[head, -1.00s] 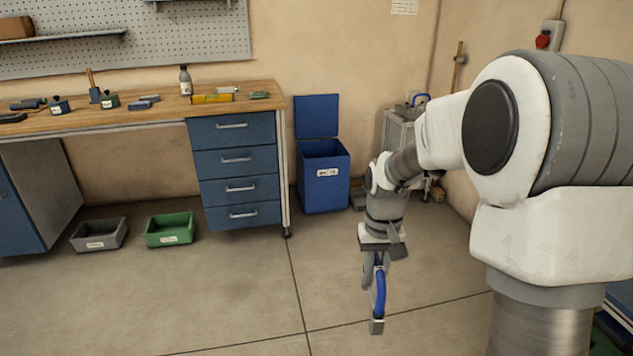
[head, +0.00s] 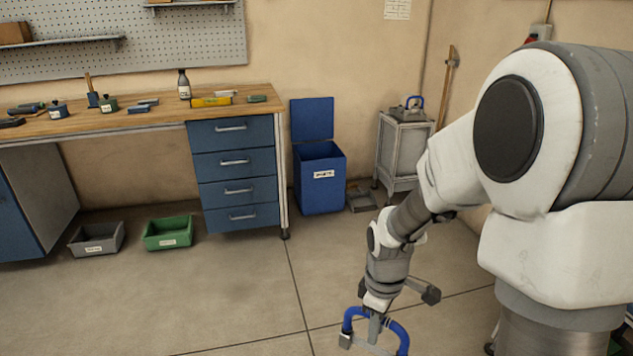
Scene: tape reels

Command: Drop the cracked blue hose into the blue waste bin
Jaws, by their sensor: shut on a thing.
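My gripper (head: 375,325) is low at the bottom of the view, shut on a curved blue hose (head: 401,336) with a grey end piece. The hose arches to both sides of the fingers; its lower part is cut off or hard to see, and no crack can be made out. The blue waste bin (head: 320,190) stands on the floor right of the drawers, its lid up and a white label on its front. The gripper and hose are apart from the bin, in front of it and to its right.
A grey cabinet (head: 402,155) right of the bin carries another blue curved piece (head: 416,101). A flat grey item (head: 360,198) lies beside the bin. Grey (head: 97,240) and green (head: 168,234) crates sit left, near the workbench (head: 140,119). Floor before the bin is clear.

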